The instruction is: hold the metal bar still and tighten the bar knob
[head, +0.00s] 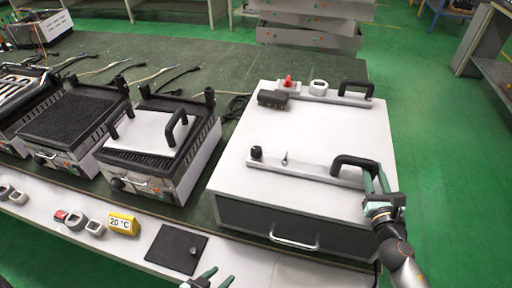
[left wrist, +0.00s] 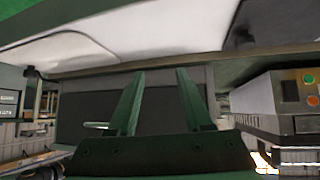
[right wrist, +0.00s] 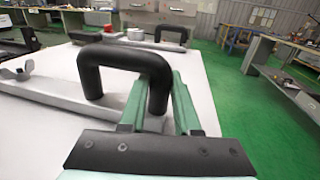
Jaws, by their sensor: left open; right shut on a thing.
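The metal bar (head: 308,174) lies flat across the near part of the white box top (head: 330,130). A black knob (head: 257,153) stands at its left end, with a small metal wing piece (head: 286,159) beside it. A black handle (head: 358,166) rises from the bar's right end. My right gripper (head: 376,182) is shut on this handle; the right wrist view shows the green fingers around the black handle (right wrist: 125,62). My left gripper (head: 208,280) is open and empty, low at the front edge, well below and left of the knob. The left wrist view shows its spread fingers (left wrist: 158,98).
A second bar with a black handle (head: 356,88), a red knob (head: 288,81) and a black block (head: 272,99) lies at the box's back. Grills (head: 160,145) stand left. A black plate (head: 177,248) and yellow display (head: 123,224) lie on the front ledge.

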